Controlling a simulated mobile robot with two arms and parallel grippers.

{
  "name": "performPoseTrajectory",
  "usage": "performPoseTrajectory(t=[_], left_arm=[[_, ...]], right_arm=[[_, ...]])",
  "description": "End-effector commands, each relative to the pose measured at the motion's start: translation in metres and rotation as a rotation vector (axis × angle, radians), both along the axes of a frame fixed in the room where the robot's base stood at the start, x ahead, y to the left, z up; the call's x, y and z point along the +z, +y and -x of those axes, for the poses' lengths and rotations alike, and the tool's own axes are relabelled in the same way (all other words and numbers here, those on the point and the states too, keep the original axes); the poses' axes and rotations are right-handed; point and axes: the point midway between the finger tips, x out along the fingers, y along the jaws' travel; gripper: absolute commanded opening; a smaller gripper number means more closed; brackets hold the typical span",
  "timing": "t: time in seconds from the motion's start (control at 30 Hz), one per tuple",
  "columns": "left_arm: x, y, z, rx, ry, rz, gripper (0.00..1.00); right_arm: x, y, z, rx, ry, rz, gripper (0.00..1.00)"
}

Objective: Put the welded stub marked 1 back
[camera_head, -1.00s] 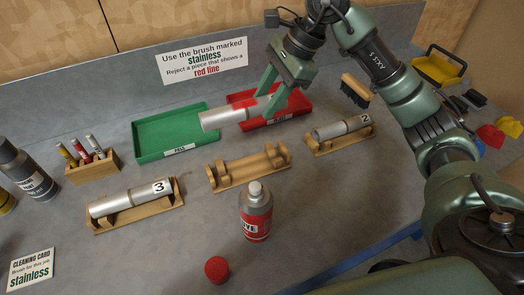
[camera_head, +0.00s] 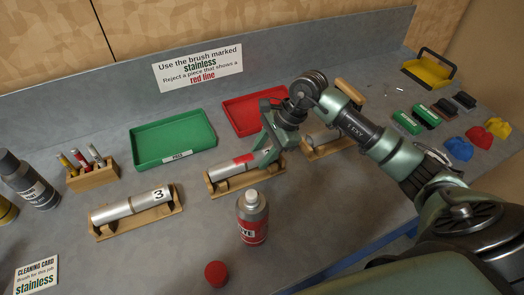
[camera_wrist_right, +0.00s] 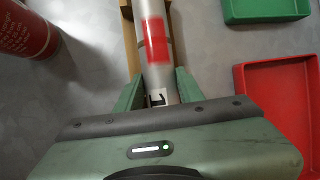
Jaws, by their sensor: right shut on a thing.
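The welded stub (camera_head: 236,166) is a silver tube with a red patch around its middle. It lies along the middle wooden cradle (camera_head: 218,191), in it or just above it; I cannot tell which. My right gripper (camera_head: 268,152) is shut on the stub's right end. In the right wrist view the stub (camera_wrist_right: 153,30) runs between the fingers (camera_wrist_right: 150,90). Its label is partly hidden there, with only part of a black mark showing. My left gripper is not in view.
A dye can (camera_head: 252,222) stands close in front of the cradle, its red cap (camera_head: 216,273) nearby. Stub 3 (camera_head: 120,209) lies in the left cradle; another stub lies in the right one, behind my arm. A green tray (camera_head: 172,140) and red tray (camera_head: 235,113) lie behind.

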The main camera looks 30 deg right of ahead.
Motion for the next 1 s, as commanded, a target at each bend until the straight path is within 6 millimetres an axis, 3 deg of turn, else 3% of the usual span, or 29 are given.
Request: performPoseTrajectory(t=[0.4, 0.43, 0.5, 0.83, 0.97, 1.0], left_arm=[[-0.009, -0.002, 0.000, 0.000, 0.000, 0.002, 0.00], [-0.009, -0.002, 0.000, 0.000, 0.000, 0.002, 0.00], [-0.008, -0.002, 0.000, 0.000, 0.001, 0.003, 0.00], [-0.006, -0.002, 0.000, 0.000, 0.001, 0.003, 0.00], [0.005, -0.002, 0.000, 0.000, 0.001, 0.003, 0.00], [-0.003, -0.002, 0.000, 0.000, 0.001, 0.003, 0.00]], right_arm=[[-0.005, 0.000, -0.001, -0.001, -0.005, 0.000, 0.00], [-0.005, -0.001, -0.001, -0.001, -0.002, 0.001, 0.40], [-0.004, -0.001, -0.001, -0.001, -0.002, 0.001, 0.59], [-0.003, 0.000, 0.000, 0.000, -0.001, 0.000, 0.59], [0.007, 0.000, 0.000, 0.000, 0.000, -0.001, 0.59], [0.007, -0.004, 0.000, -0.001, -0.004, 0.002, 0.59]])
